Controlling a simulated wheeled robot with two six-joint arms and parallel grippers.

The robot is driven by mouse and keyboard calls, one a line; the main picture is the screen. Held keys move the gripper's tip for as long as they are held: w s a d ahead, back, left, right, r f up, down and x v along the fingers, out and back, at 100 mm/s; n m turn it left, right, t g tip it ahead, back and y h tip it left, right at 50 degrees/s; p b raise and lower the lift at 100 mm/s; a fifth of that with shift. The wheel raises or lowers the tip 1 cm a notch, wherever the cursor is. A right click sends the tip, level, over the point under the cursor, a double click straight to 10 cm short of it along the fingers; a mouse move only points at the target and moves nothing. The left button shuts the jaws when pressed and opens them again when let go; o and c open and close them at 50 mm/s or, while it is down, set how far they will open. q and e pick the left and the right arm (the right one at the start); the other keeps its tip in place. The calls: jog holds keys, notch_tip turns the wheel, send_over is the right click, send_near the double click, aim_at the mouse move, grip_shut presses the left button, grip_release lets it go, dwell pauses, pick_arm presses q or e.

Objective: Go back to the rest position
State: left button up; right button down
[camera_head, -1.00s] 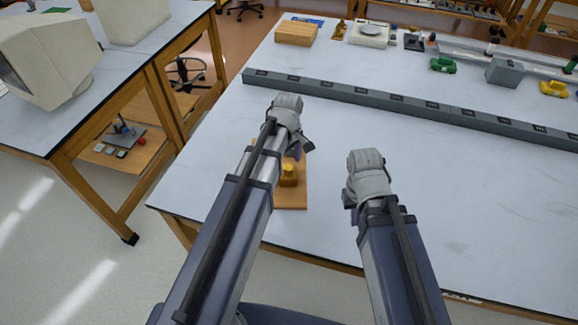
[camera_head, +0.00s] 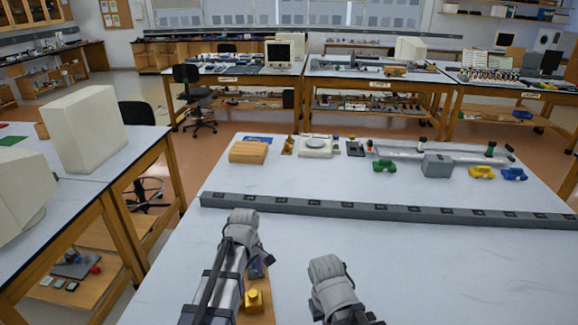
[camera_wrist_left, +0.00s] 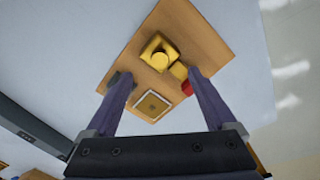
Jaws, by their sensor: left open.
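My left gripper (camera_head: 258,268) hangs over the near-left part of the table. The board (camera_head: 264,314) and yellow block (camera_head: 253,300) are partly hidden by my left arm in the head view. My right arm's wrist (camera_head: 328,270) is over the bare table; its fingers are hidden.
A long grey rail (camera_head: 390,212) crosses the table beyond both grippers. Behind it stand a wooden box (camera_head: 248,152), a white scale (camera_head: 315,146), a green car (camera_head: 384,165) and a grey block (camera_head: 437,166). The right part of the table (camera_head: 460,270) is clear.

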pick_arm(q)
jog(key=s+d+f+m+b, duration=0.3)
jog(key=s+d+m, duration=0.2)
jog(key=s+m, duration=0.2)
jog(key=s+d+f+m+y+b, duration=0.1)
jog(key=s+d+f+m+b, duration=0.2)
jog(key=s+d+m, duration=0.2)
jog(key=shift+s+d+f+m+b, duration=0.15)
jog(key=shift+s+f+m+b, duration=0.25)
jog(key=shift+s+m, duration=1.15)
jog(key=shift+w+m, duration=0.45)
